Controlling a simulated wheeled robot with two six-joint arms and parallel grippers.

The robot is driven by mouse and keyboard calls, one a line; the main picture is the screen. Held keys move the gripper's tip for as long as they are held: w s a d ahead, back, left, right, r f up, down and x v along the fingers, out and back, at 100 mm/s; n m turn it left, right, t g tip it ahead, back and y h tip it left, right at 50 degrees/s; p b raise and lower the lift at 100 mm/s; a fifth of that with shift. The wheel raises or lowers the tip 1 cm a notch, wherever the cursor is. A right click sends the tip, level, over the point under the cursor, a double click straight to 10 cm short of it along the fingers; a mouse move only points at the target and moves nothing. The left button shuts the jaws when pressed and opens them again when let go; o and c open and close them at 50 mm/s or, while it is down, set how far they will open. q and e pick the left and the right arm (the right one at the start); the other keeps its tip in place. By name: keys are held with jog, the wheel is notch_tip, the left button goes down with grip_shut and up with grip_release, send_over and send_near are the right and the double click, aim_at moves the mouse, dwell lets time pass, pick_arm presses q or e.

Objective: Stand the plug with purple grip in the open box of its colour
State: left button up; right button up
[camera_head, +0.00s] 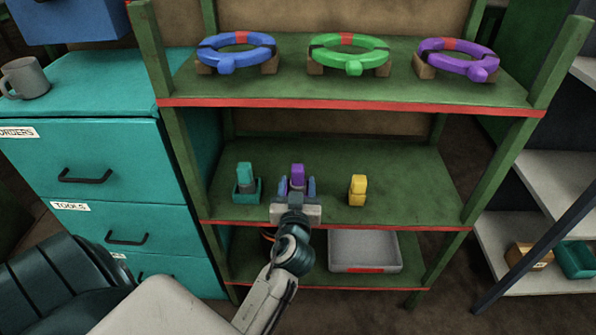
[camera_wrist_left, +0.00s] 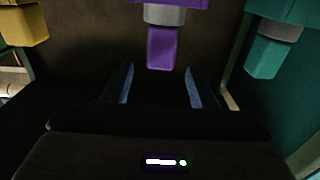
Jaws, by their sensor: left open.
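The plug with purple grip (camera_head: 297,171) stands upright on the middle shelf of the green rack, between a teal plug (camera_head: 245,177) and a yellow one (camera_head: 358,189). My left gripper (camera_head: 297,187) is in front of it, hiding its lower part. In the left wrist view, the purple grip (camera_wrist_left: 162,48) lies between the lines of the two open fingers (camera_wrist_left: 159,72), with a grey collar and a wider purple part above it in the picture. The fingers do not touch it. I cannot make out a separate open purple box. My right gripper is not in view.
Blue, green and purple rings (camera_head: 458,60) rest on the upper shelf. A grey tray (camera_head: 364,237) stands on the lower shelf. Teal drawers (camera_head: 85,160) are at left. A brown box (camera_head: 530,256) and a teal box (camera_head: 577,260) sit at right. The middle shelf's right side is clear.

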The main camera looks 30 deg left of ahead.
pick_arm(q)
jog(key=s+d+f+m+h, duration=0.1)
jog(key=s+d+m+h, duration=0.2)
jog(key=s, duration=0.4)
jog(key=s+d+f+m+h, duration=0.2)
jog(key=s+d+m+h, duration=0.1)
jog(key=s+d+h, duration=0.3)
jog(key=shift+s+f+h, duration=0.2)
jog(key=shift+s+h, duration=0.6)
jog(key=shift+s, duration=0.15)
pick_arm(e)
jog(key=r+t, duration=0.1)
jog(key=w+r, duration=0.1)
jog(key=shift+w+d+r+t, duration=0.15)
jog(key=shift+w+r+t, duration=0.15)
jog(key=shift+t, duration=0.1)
